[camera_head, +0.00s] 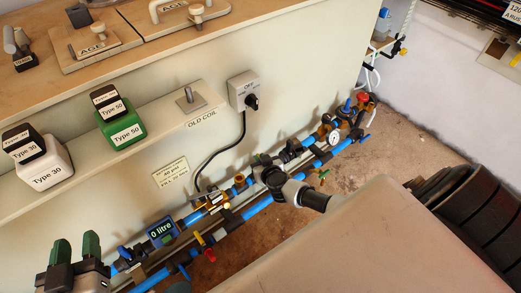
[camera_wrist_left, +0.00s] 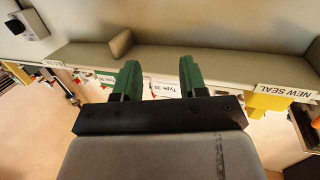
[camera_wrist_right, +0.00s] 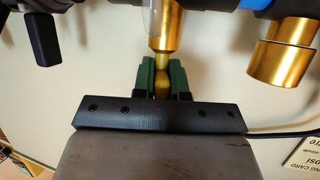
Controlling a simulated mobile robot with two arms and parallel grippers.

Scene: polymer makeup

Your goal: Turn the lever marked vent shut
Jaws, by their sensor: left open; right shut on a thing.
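No vent label is readable in these views, so I cannot tell which lever is marked vent. In the right wrist view my right gripper (camera_wrist_right: 162,78) is shut on a small brass piece below a pale and brass fitting (camera_wrist_right: 166,28). A black handle (camera_wrist_right: 41,38) hangs to its left and a brass cylinder (camera_wrist_right: 283,62) is to its right. In the head view a red and yellow lever (camera_head: 205,246) and a green lever (camera_head: 322,176) sit on the blue pipework. My left gripper (camera_head: 75,250) is open and empty at lower left, also in the left wrist view (camera_wrist_left: 157,78).
A blue meter reading 0 litre (camera_head: 162,231) and a round gauge (camera_head: 334,138) are on the pipes. A black switch (camera_head: 244,92) is on the wall.

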